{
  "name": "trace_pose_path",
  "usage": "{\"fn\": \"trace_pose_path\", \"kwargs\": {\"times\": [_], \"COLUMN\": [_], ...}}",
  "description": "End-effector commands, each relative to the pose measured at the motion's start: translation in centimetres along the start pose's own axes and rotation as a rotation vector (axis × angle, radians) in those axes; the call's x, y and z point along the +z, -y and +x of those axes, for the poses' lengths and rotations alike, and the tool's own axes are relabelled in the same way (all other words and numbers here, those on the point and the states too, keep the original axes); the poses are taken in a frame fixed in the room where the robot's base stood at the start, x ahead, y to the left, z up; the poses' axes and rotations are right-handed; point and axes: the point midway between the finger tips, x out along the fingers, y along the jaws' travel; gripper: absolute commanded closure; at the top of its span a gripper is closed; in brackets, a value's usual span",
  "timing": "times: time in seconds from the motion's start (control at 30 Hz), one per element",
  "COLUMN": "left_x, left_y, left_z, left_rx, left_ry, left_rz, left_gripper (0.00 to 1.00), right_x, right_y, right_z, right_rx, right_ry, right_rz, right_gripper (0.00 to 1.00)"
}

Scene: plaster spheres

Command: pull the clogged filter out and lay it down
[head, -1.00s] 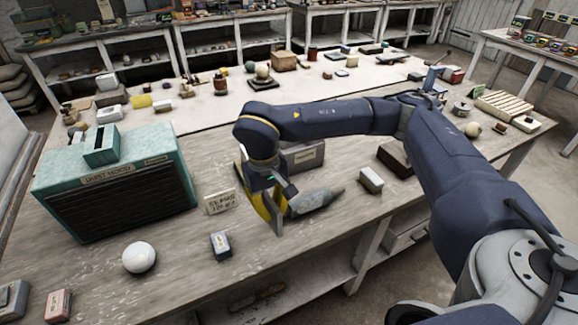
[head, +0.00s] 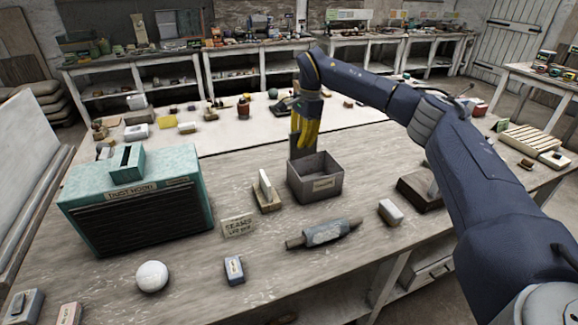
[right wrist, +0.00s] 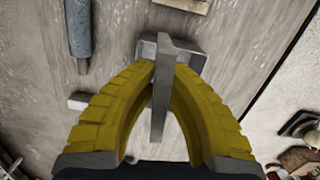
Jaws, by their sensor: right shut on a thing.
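My right gripper (head: 304,138), with yellow fingers, is shut on a thin grey slab, which I take to be the clogged filter. In the right wrist view the slab (right wrist: 159,98) stands edge-on between the fingertips (right wrist: 166,70). In the head view the gripper points down at the back left of an open grey box (head: 316,186). The slab overlaps the box (right wrist: 194,62) in the wrist view; I cannot tell whether it is inside. The turquoise unit (head: 135,212) with a dark grille stands at left. My left gripper is out of view.
A pale upright plate in a wooden stand (head: 266,190) is left of the box. A blue-grey roller (head: 323,233), a pale block (head: 390,212), a small card (head: 238,226), a small blue-grey box (head: 234,270) and a white sphere (head: 152,276) lie around.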

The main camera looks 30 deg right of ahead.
Motion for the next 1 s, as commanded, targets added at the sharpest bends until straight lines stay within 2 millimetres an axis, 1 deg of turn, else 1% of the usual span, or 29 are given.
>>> {"fn": "trace_pose_path", "kwargs": {"times": [0.03,0.1,0.2,0.3,0.37,0.5,0.63,1.0], "left_x": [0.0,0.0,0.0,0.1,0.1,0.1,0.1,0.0], "left_y": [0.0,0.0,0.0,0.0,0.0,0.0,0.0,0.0], "left_z": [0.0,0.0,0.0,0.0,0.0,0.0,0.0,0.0], "left_rx": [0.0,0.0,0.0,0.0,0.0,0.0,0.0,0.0], "left_ry": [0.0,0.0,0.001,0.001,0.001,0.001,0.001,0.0], "left_rz": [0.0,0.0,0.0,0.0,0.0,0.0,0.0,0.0], "left_gripper": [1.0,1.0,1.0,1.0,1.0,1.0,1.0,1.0], "right_x": [-1.4,-3.0,-4.9,-6.2,-6.7,-7.0,-6.9,-6.9], "right_y": [0.7,1.4,2.0,2.3,2.4,2.5,2.6,2.6], "right_z": [-0.4,-0.7,-0.8,-0.9,-0.9,-0.9,-0.9,-0.9], "right_rx": [-0.013,-0.029,-0.051,-0.068,-0.077,-0.09,-0.096,-0.099], "right_ry": [0.0,0.0,0.0,0.0,-0.001,-0.001,-0.001,-0.001], "right_rz": [0.105,0.246,0.421,0.561,0.627,0.731,0.786,0.815], "right_gripper": [1.0,1.0,1.0,1.0,1.0,1.0,1.0,1.0]}}
